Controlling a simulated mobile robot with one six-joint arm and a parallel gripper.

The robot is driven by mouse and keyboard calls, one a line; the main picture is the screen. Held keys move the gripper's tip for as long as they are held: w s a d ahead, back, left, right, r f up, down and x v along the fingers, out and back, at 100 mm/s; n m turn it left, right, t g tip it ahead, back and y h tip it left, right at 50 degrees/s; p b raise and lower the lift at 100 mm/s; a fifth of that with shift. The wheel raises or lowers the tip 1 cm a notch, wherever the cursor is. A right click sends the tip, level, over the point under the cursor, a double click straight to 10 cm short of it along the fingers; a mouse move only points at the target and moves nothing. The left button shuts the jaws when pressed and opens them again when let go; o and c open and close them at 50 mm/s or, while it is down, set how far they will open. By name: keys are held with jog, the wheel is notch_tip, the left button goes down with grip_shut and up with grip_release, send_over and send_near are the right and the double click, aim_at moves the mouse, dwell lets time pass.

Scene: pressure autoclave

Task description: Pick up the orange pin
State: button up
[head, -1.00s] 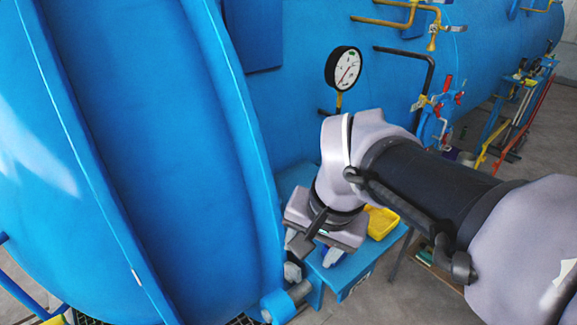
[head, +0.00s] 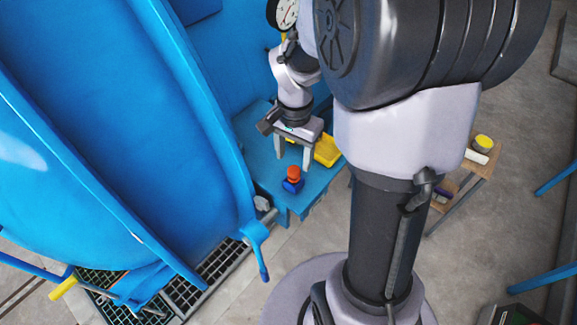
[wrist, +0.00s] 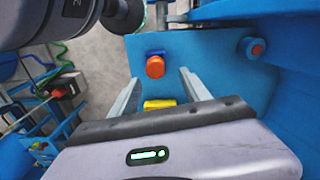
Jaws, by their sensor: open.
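The orange pin (head: 293,172) stands upright in a small blue base on the blue table (head: 250,150), near its front edge. In the wrist view the orange pin (wrist: 155,67) shows as a round orange head just past the fingertips. My gripper (head: 293,158) points down at the table, behind the pin, with its two pale fingers apart and nothing seen between them. In the wrist view my gripper (wrist: 159,80) is open, and the pin lines up with the gap between the fingers. The exact distance to the pin cannot be told.
A yellow tray (head: 327,151) lies on the table just behind and right of my gripper. The big blue autoclave (head: 110,120) stands close on the left. A pressure gauge (head: 284,12) is behind my arm. A wooden stand (head: 470,180) is at the right.

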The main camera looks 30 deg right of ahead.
aim_at(294, 170)
jog(key=f, duration=0.2)
jog(key=s+f, duration=0.1)
jog(key=f, duration=0.1)
jog(key=shift+a+f, duration=0.2)
jog(key=shift+f, duration=0.15)
jog(key=shift+w+f, duration=0.1)
jog(key=shift+f, duration=0.2)
jog(key=shift+r, duration=0.1)
grip_shut()
